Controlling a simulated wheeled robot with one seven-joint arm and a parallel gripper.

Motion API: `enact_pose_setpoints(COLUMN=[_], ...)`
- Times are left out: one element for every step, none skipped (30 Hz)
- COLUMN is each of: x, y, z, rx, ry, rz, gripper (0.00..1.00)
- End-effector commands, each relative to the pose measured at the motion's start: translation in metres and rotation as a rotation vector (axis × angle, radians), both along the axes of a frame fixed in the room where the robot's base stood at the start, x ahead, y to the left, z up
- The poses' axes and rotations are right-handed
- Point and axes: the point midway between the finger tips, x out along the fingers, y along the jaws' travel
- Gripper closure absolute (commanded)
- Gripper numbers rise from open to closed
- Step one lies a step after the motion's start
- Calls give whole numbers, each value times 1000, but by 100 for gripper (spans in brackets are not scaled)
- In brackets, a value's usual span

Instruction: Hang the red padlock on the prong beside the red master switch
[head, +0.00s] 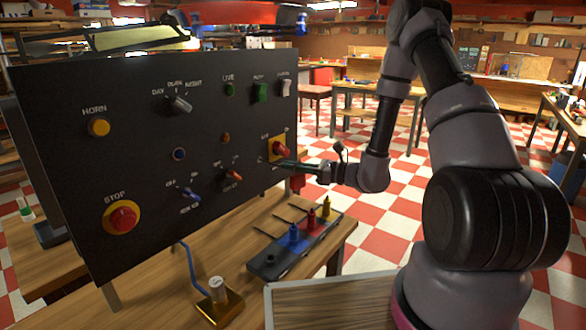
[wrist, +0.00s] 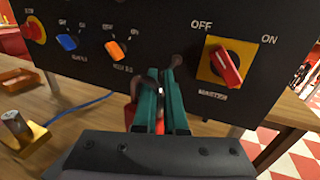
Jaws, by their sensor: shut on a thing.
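The red master switch (wrist: 226,68) sits on a yellow plate on the black panel, between OFF and ON labels; it also shows in the head view (head: 280,148). A small dark prong (wrist: 178,61) stands out from the panel just left of the switch. My gripper (wrist: 162,82), with green fingers, is shut on the red padlock (wrist: 131,113), which is mostly hidden behind the fingers. The padlock hangs below the fingers in the head view (head: 298,184). The fingertips are close to the prong; I cannot tell whether the shackle touches it.
The black panel (head: 60,130) carries several knobs and buttons, with a red stop button (head: 122,217) at lower left.

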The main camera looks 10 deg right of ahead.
Motion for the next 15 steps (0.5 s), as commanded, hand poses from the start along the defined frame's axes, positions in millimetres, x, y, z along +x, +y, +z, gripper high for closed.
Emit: enact_pose_setpoints(x=[2,4,5,7,8,11,12,14,16,17,18,19,20,22,23], y=[3,4,6,7,9,11,13,14,17,19,21,23,24,26,27], z=[0,0,0,0,0,-1,-1,-1,-1,-1,-1,-1,-1,-1,-2], rx=[0,1,2,1,1,2,3,3,4,5,5,6,6,6,6], ry=[-1,0,-1,-2,-2,-2,-4,-4,-4,-4,-4,-4,-3,-3,-3], rz=[1,1,1,1,1,1,0,0,1,2,3,4,4,4,4], gripper=[100,100,100,100,100,100,100,100,100,100,100,100,100,100,100])
